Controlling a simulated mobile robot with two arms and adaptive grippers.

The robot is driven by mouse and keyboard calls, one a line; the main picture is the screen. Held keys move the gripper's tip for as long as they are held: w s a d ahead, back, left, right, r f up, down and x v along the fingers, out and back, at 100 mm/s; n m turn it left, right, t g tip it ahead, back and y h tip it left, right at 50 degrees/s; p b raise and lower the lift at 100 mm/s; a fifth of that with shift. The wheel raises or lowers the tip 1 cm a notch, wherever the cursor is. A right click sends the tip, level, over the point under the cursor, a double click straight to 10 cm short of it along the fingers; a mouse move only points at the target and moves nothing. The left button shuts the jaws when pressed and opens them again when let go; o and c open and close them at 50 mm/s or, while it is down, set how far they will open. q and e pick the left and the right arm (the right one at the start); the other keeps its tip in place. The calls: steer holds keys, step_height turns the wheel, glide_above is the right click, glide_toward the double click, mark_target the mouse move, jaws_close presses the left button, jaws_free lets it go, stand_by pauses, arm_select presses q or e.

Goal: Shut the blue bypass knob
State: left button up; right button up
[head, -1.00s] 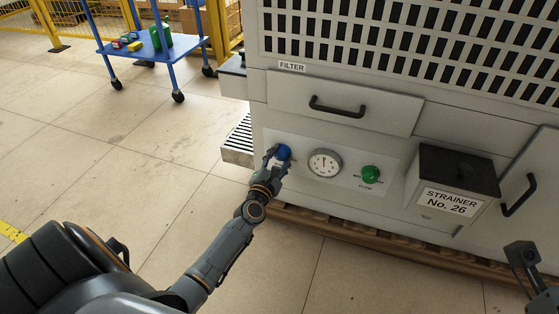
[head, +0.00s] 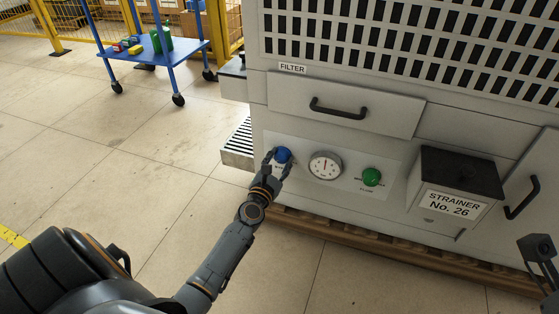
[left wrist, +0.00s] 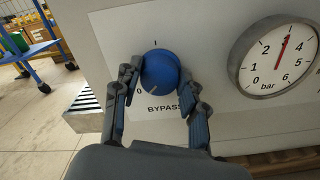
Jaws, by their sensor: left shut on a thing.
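The blue bypass knob (head: 283,155) sits on the pale front panel of the machine, left of the gauge. It also shows in the left wrist view (left wrist: 160,69), above the word BYPASS, with a "0" mark at its lower left and an "I" mark above it. A short pale line on the knob's lower face points down-left, roughly toward the 0. My left gripper (head: 278,161) is shut on the knob, with one finger on each side of it. A dark part at the right edge appears to be my right gripper (head: 540,262); its fingers are unclear.
A pressure gauge (head: 325,165) and a green flow knob (head: 372,177) are right of the blue knob. A strainer box (head: 455,187) juts out farther right. A drawer handle (head: 338,108) is above. A blue cart (head: 150,48) stands back left; the floor between is clear.

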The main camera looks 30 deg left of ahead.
arm_select(q)
steer(key=o, duration=1.1)
steer(key=shift+o, duration=0.2)
steer(key=shift+s, duration=0.25)
steer(key=v, duration=1.1)
steer(key=shift+s, duration=0.25)
steer(key=shift+f, duration=0.1)
